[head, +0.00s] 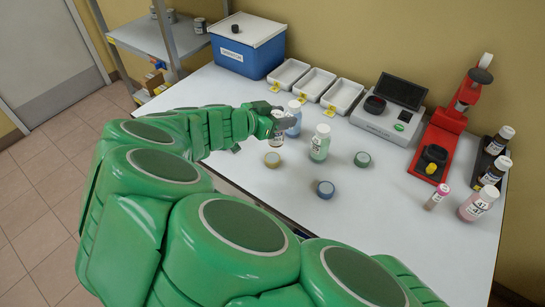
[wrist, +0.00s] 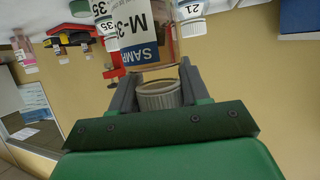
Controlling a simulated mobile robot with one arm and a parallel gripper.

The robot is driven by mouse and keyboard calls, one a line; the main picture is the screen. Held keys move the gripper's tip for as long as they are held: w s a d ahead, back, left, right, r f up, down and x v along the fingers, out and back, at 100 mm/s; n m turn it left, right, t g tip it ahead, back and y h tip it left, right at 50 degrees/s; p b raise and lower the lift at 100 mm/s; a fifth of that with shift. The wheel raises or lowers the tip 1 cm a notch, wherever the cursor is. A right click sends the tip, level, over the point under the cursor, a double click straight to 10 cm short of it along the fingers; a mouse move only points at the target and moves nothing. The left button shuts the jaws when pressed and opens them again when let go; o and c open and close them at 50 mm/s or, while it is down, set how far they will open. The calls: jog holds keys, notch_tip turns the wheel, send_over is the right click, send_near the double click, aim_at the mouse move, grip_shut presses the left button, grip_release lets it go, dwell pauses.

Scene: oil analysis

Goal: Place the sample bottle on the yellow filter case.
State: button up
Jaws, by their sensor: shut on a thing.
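My gripper (head: 277,113) is shut on the white ribbed cap of the sample bottle (head: 277,137), and the bottle hangs upright below it. In the wrist view the cap sits between the two fingers (wrist: 158,95), with the blue and white label of the bottle (wrist: 150,32) beyond it. The yellow filter case (head: 272,160), a small round tin, lies on the table just in front of the bottle's base in the head view. I cannot tell the height of the bottle over the table. The yellow case is not clear in the wrist view.
A blue-liquid bottle (head: 294,118) and a green-liquid bottle (head: 320,143) stand close to the right. A green case (head: 362,159) and a blue case (head: 325,189) lie nearby. White trays (head: 315,83) stand behind. A red stand (head: 440,130) and more bottles are at right.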

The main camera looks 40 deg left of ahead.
jog(key=shift+s+a+f, duration=0.15)
jog(key=shift+s+f, duration=0.1)
jog(key=shift+s, duration=0.3)
jog(key=shift+f, duration=2.45)
jog(key=shift+f, duration=0.1)
jog(key=o, duration=1.1)
jog(key=shift+s+a+r, duration=0.1)
jog(key=shift+s+r, duration=0.05)
jog(key=shift+r, duration=0.05)
jog(key=shift+v, duration=1.85)
